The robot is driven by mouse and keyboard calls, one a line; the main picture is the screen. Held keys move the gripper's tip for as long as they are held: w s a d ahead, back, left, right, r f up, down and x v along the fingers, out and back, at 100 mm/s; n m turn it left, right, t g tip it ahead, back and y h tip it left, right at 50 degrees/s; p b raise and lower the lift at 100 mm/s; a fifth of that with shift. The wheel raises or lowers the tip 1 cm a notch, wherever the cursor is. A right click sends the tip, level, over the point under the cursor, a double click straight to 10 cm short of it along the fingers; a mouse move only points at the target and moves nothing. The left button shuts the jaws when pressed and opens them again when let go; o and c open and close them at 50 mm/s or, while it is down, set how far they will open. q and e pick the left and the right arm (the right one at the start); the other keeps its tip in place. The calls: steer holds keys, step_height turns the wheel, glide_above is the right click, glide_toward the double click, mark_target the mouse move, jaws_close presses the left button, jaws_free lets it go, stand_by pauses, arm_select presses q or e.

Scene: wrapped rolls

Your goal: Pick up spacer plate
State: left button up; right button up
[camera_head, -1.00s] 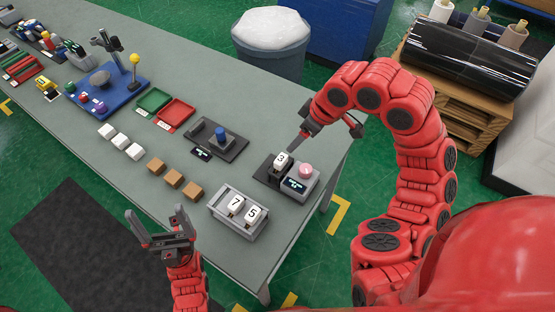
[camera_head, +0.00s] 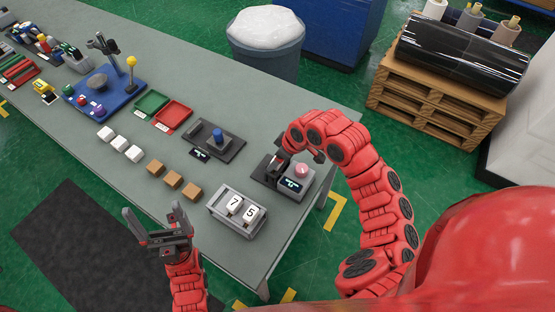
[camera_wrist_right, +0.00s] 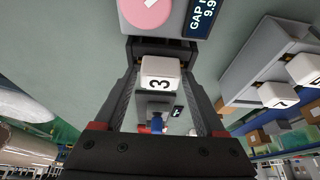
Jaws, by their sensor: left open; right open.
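A white spacer plate marked 3 (camera_wrist_right: 160,80) sits at the grey gauge unit with a pink button (camera_head: 302,170) and a small display. In the right wrist view my right gripper (camera_wrist_right: 162,52) is open, its fingers on either side of this plate; I cannot tell whether they touch it. In the head view my right gripper (camera_head: 275,170) covers the plate. Two more white plates, 7 (camera_head: 234,205) and 5 (camera_head: 250,214), stand in a grey rack (camera_head: 222,211) at the table's front edge. My left gripper (camera_head: 152,209) is open and empty, left of the rack.
The grey table (camera_head: 230,88) also bears brown blocks (camera_head: 173,180), white blocks (camera_head: 119,143), a dark fixture with a blue knob (camera_head: 218,137), and red (camera_head: 173,113) and green trays (camera_head: 151,103). A bin (camera_head: 265,45) stands behind the table, a wooden pallet (camera_head: 440,100) at the right.

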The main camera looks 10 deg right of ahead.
steer(key=shift+w+f, duration=0.1)
steer(key=shift+f, duration=0.2)
jaws_close()
steer(key=shift+r, duration=0.1)
